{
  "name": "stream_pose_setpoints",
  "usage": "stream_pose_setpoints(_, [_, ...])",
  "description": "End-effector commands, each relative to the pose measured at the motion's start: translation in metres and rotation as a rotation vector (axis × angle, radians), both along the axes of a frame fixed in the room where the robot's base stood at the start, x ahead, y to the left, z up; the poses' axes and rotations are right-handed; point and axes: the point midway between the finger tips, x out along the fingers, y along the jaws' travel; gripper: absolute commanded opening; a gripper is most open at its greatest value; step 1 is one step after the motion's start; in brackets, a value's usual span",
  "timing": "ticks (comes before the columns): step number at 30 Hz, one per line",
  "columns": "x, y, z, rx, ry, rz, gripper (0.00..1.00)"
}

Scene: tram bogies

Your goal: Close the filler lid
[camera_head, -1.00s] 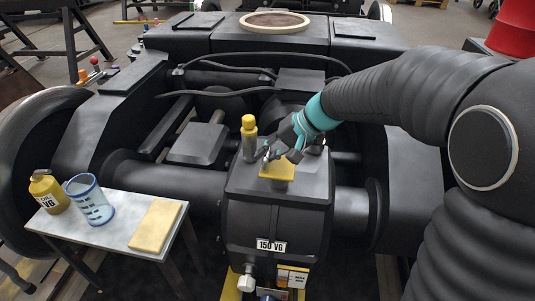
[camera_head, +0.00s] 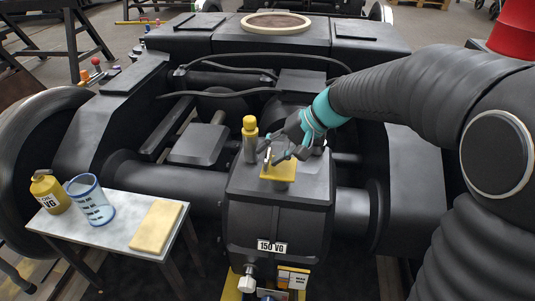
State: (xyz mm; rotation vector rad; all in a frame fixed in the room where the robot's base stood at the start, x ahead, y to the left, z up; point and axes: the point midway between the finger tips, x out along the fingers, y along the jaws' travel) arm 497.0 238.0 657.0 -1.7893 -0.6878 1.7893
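The yellow filler lid (camera_head: 279,171) sits over a short grey neck on top of the black gear case (camera_head: 277,215). It looks close to flat, but I cannot tell whether it is fully seated. My gripper (camera_head: 280,152), dark with a teal wrist, is just above and behind the lid. Its fingers look spread apart, with nothing visibly held between them. The fingers hide part of the lid's back edge, and I cannot tell whether they touch it.
A yellow-capped grey cylinder (camera_head: 250,140) stands close left of my gripper. Black bogie frame beams surround the case.

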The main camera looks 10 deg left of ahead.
Motion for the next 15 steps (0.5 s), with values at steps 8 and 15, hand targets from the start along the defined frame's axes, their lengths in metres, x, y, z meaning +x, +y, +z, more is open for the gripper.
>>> stream_pose_setpoints(8, [0.001, -0.038, 0.042, 0.000, -0.004, -0.003, 0.39])
stream_pose_setpoints(15, [0.000, -0.062, 0.068, -0.001, -0.003, 0.000, 0.39])
